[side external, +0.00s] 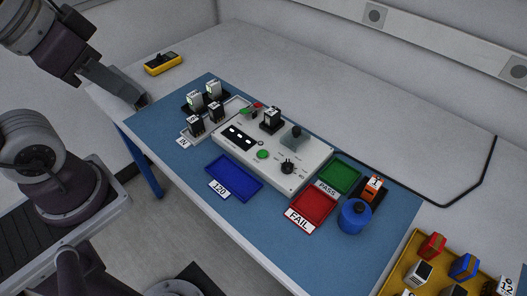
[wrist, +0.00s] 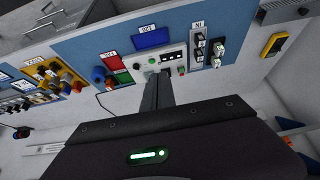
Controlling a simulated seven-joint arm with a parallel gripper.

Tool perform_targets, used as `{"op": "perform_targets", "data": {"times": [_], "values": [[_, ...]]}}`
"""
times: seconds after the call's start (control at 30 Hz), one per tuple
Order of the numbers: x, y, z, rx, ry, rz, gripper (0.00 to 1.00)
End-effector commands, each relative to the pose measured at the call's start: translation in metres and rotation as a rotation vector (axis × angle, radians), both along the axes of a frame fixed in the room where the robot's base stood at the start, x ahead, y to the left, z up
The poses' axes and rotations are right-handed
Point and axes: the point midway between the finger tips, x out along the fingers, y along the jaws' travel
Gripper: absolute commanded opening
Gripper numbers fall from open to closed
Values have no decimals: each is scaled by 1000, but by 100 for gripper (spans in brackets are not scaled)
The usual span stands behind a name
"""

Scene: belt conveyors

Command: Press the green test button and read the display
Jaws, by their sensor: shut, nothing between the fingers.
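The white test box (side external: 309,168) sits on the blue mat, with the green button (side external: 263,154) on its top face. A dark display panel (side external: 238,137) with small white marks lies left of the button; I cannot read any value on it. In the wrist view the green button (wrist: 152,61) and the display (wrist: 173,56) show small, beyond my fingertips. My gripper (side external: 141,102) is shut and empty, off the mat's left side and well apart from the button. My gripper's fingers (wrist: 160,73) overlap the lower part of the box in the wrist view.
A black block (side external: 271,119) stands at the box's back. Several relay-like parts stand by the IN label (side external: 183,142). Blue (side external: 236,181), red (side external: 313,208) and green trays surround the box. A blue canister (side external: 354,217) and a yellow bin (side external: 405,262) are at right.

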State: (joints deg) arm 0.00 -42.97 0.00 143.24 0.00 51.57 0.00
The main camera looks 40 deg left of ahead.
Motion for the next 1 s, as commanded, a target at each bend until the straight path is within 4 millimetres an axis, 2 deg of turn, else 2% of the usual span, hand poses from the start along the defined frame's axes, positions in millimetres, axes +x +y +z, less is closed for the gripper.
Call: {"op": "perform_targets", "data": {"times": [0.23,0.3,0.37,0.53,0.67,0.77,0.9,1.0], "values": [[1,1,0,3,0,3,0],[9,6,-2,27,3,18,0],[24,13,-4,65,4,40,0],[94,44,-26,201,-2,77,0],[150,53,-58,217,-20,30,0],[186,48,-92,153,-31,-28,0],[220,22,-144,-45,-43,-114,0],[232,-4,-171,-235,-53,-155,0]]}}
